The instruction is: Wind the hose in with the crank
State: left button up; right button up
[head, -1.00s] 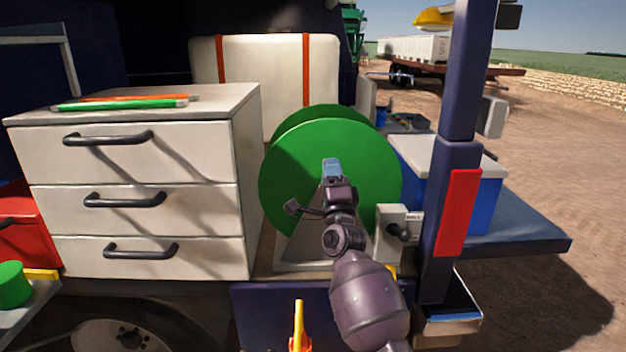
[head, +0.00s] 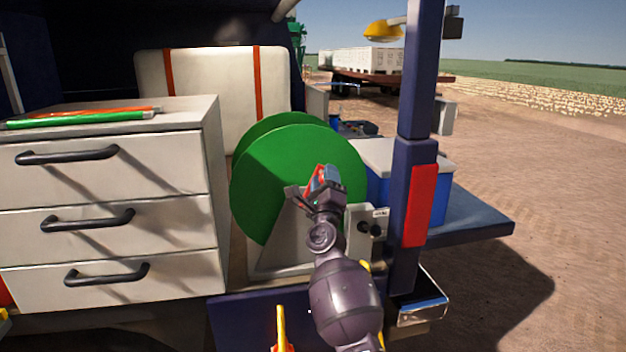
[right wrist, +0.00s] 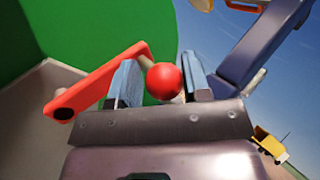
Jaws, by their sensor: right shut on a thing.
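The green hose reel (head: 290,165) stands on a grey stand (head: 283,240) on the vehicle's bed. My right gripper (head: 327,178) is in front of the reel. In the right wrist view the red crank arm (right wrist: 100,83) runs from lower left up to a round red knob (right wrist: 164,80). The knob sits between the two blue finger pads of my right gripper (right wrist: 161,82), which is shut on it. The hose itself does not show. My left gripper is not in view.
A white drawer cabinet (head: 110,212) stands left of the reel. A small grey box with a black knob (head: 367,231) is close to the right of the stand. A dark blue post (head: 413,180) with a red panel and a blue cooler (head: 437,195) are further right.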

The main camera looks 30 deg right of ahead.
jog(key=shift+s+d+r+m+g+h, duration=0.15)
jog(key=shift+d+m+g+h, duration=0.4)
jog(key=shift+m, duration=0.35)
jog(key=shift+s+d+f+m+g+h, duration=0.15)
jog(key=shift+d+m+g+h, duration=0.2)
jog(key=shift+d+m+h, duration=0.4)
jog(key=shift+a+r, duration=0.1)
jog(key=shift+a, duration=0.1)
jog(key=o, duration=1.1)
jog(key=shift+s, duration=0.1)
jog(key=shift+f+y, duration=0.3)
